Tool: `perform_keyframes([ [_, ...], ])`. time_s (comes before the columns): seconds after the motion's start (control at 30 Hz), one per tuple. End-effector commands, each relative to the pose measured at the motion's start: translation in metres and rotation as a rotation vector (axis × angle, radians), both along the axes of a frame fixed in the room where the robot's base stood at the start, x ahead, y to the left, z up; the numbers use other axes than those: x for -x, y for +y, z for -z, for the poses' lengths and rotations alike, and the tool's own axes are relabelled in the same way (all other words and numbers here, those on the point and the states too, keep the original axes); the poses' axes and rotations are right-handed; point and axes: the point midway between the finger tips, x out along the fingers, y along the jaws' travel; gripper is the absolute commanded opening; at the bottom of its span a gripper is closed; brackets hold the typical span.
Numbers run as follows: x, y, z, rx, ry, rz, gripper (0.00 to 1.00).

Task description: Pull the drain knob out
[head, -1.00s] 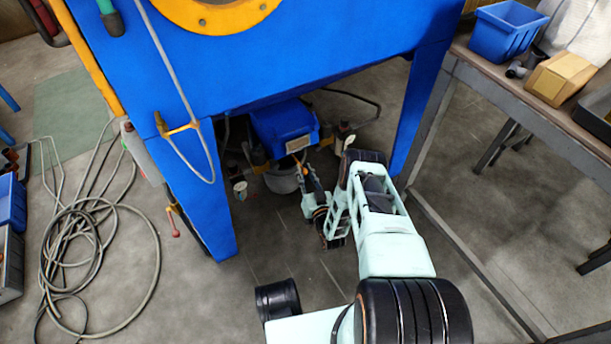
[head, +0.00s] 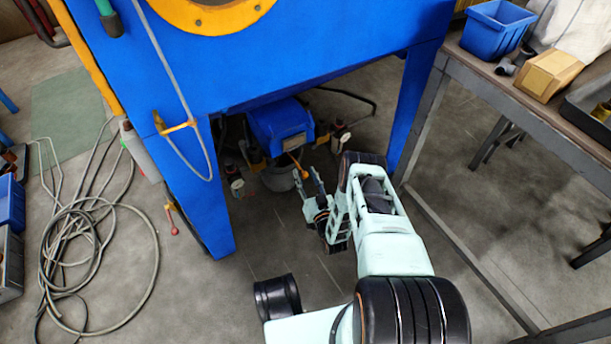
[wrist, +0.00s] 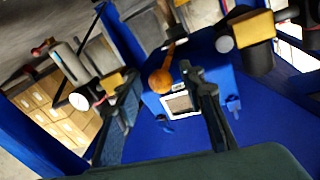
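The drain knob looks like a small orange ball on a thin stem. In the wrist view the orange knob (wrist: 160,82) is near the middle, in front of the blue housing, and shows between my two fingers. In the head view the orange knob (head: 304,174) is small, under the blue cabinet. My gripper (head: 307,176) is open there, its fingertips close to the knob. The gripper's dark fingers (wrist: 163,88) stand apart in the wrist view. I cannot tell whether either finger touches the knob.
A blue box (head: 281,126) with a grey bowl-like part (head: 278,178) hangs under the cabinet (head: 290,50). The cabinet's legs stand on both sides of my arm. A workbench (head: 515,88) is at the right. A coiled hose (head: 85,245) lies at the left.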

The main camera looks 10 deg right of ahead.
Motion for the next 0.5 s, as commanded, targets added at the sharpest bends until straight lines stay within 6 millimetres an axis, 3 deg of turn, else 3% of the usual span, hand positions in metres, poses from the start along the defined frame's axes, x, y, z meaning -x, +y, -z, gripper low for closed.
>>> perform_keyframes([
  [0.27, -0.002, 0.000, -0.011, 0.000, -0.002, -0.001, 0.37],
  [0.5, -0.001, 0.000, -0.047, 0.000, -0.001, 0.000, 0.37],
])
